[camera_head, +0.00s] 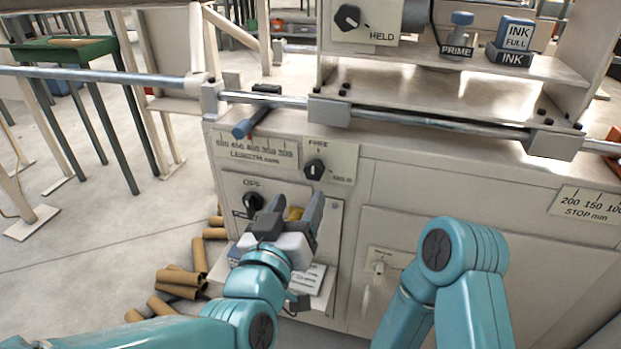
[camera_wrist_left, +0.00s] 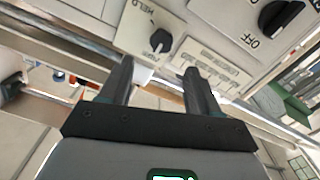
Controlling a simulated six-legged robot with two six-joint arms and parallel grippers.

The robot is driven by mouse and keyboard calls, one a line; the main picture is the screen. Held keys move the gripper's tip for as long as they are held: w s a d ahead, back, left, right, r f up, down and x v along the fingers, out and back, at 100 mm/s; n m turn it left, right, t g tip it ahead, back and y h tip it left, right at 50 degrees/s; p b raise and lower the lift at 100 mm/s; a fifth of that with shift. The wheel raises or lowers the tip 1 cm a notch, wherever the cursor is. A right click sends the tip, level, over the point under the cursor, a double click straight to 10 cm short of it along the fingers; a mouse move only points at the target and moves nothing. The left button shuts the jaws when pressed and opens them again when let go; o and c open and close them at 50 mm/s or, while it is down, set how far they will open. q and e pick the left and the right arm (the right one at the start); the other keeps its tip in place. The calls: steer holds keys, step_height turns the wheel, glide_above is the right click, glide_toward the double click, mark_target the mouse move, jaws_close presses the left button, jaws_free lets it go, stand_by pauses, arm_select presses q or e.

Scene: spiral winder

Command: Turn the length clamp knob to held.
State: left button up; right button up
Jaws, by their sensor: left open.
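The length clamp knob (camera_head: 315,169) is a small black knob on a pale plate on the cabinet front. Its plate has FREE above and HELD at the lower right. The knob's pointer seems to be up towards FREE, though it is small. My left gripper (camera_head: 297,206) is open and empty, just below the knob and apart from it. In the left wrist view the knob (camera_wrist_left: 161,41) shows upside down, ahead of the gap between the two open fingers (camera_wrist_left: 158,68). My right arm's links show at the lower right, but its gripper is not in view.
A length scale (camera_head: 255,149) lies left of the knob, and a black OFF switch (camera_head: 252,203) lower left. A steel rod (camera_head: 430,124) runs above along the cabinet. Another HELD knob (camera_head: 348,17) sits higher up. Brown tubes (camera_head: 180,277) lie on the floor at left.

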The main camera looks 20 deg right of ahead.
mark_target(312, 172)
arm_select(q)
steer(key=b+x, duration=0.1)
steer(key=x, duration=0.8)
steer(key=shift+w+d, duration=0.1)
steer(key=shift+w, duration=0.1)
steer(key=c, duration=1)
